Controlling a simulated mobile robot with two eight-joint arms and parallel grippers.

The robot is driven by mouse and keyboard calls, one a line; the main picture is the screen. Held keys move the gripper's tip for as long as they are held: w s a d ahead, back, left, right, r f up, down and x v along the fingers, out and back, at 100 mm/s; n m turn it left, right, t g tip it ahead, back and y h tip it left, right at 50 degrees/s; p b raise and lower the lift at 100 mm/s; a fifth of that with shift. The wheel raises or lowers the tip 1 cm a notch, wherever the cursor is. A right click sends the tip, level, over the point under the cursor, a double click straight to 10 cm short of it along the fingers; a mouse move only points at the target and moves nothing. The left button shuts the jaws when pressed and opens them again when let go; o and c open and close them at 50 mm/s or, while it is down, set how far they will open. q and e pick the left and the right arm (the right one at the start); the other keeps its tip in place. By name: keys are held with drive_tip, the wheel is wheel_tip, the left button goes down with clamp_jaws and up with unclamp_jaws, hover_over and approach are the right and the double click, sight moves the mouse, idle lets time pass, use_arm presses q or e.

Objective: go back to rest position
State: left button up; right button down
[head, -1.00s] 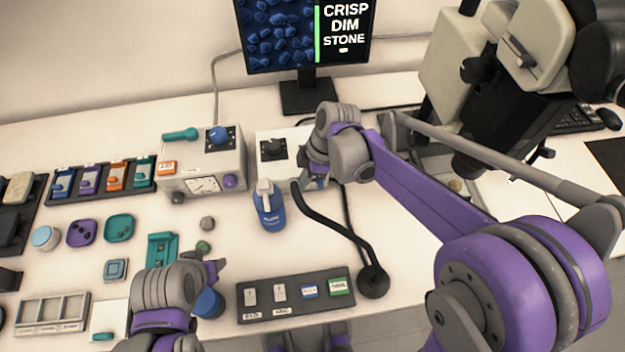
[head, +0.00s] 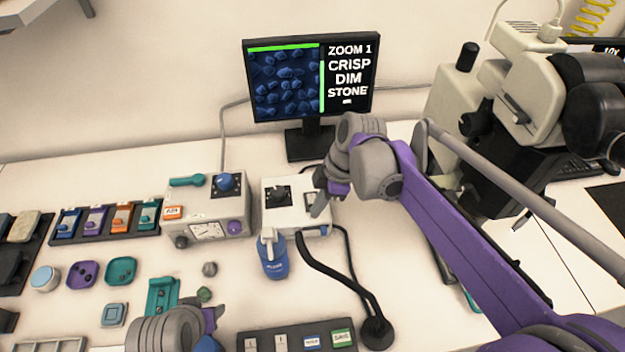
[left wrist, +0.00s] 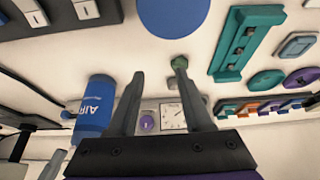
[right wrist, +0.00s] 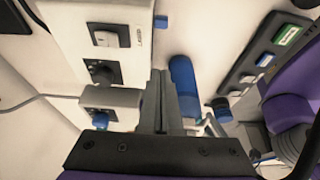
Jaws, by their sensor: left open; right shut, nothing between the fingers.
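My right gripper (head: 322,207) is at the right side of the white box (head: 297,222) with a black knob, in the head view. In the right wrist view its fingers (right wrist: 160,76) are together with nothing between them. My left gripper (head: 214,316) is low at the bottom of the head view, partly cut off by the picture edge. In the left wrist view its fingers (left wrist: 158,72) are apart and empty. A small green lump (left wrist: 179,63) shows at the tip of one finger, but I cannot tell whether they touch.
A blue bottle (head: 273,257) stands in front of the white box, beside a black hose (head: 340,275). The monitor (head: 312,80) is behind, the microscope (head: 510,110) at right. A dial box (head: 207,212) and small trays fill the left. A switch panel (head: 300,338) lies in front.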

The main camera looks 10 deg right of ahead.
drive_tip(key=s+d+m+t+h+p, duration=0.2)
drive_tip(key=s+d+m, duration=0.3)
drive_tip(key=s+m, duration=0.3)
drive_tip(key=s+d+m+t+h+p, duration=0.1)
drive_tip(key=s+d+m+t+p, duration=0.2)
drive_tip(key=s+d+m, duration=0.2)
drive_tip(key=s+m, duration=0.3)
drive_tip(key=m, duration=0.2)
drive_tip(key=shift+f+h+p, duration=0.15)
drive_tip(key=shift+h+p, duration=0.15)
drive_tip(key=shift+h, duration=0.1)
idle(0.8)
